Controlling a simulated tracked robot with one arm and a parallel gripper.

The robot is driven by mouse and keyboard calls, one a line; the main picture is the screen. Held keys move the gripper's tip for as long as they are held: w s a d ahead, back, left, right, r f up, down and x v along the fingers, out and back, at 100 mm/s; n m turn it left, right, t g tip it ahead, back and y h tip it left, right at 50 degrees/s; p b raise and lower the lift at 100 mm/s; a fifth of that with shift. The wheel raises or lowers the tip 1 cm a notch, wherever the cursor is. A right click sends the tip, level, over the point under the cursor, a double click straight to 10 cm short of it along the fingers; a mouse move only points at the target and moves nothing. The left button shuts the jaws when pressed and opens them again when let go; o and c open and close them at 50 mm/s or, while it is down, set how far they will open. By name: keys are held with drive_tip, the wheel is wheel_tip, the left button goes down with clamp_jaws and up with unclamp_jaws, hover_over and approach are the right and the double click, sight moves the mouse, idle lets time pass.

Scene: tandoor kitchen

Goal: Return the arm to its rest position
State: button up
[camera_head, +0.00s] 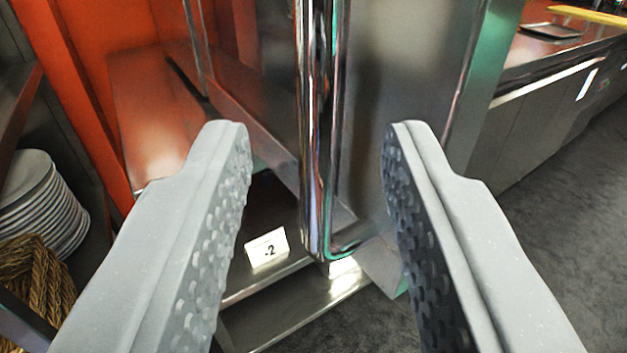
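My gripper (316,140) is open, with its two grey fingers wide apart and studded pads facing each other. Nothing is held between the fingers. A shiny vertical metal handle (316,130) of a steel door (400,75) shows in the gap between them. I cannot tell how far the handle is from the fingertips, but no finger visibly touches it. The rest of my arm is out of view.
A small white card (267,248) reading "-2" is at the cabinet's lower edge. Stacked white plates (40,200) and a woven basket (35,280) are at left. A counter (560,75) with a dark tray (550,31) stands at right. Grey floor (540,220) is clear there.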

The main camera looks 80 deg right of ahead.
drive_tip(key=shift+a, duration=0.15)
idle(0.3)
drive_tip(key=w+d+r+t+b, duration=0.1)
drive_tip(key=w+r+t, duration=0.25)
drive_tip(key=r, duration=0.65)
drive_tip(key=w+d+r+t+y, duration=0.1)
drive_tip(key=w+r+t, duration=0.25)
drive_tip(key=r, duration=0.55)
drive_tip(key=w+d+r+t+b, duration=0.1)
drive_tip(key=w+r+t, duration=0.25)
drive_tip(key=r, duration=0.65)
drive_tip(key=s+r+n+t+y+b, duration=0.3)
drive_tip(key=r+n+t+y, duration=0.65)
drive_tip(key=r, duration=1.45)
drive_tip(key=s+d+r+n+g+y+b, duration=0.2)
drive_tip(key=s+r+n+y, duration=0.3)
drive_tip(key=s+n+y, duration=0.5)
drive_tip(key=s+d+f+m+g+h+b, duration=0.1)
drive_tip(key=s+d+f, duration=0.4)
drive_tip(key=s, duration=0.6)
drive_tip(key=s+d+f+m+g+h+b, duration=0.1)
drive_tip(key=s+d+f+g, duration=0.4)
drive_tip(key=s, duration=0.7)
drive_tip(key=shift+f+m+h, duration=0.45)
drive_tip(key=shift+f+m, duration=0.25)
drive_tip(key=shift+m, duration=0.15)
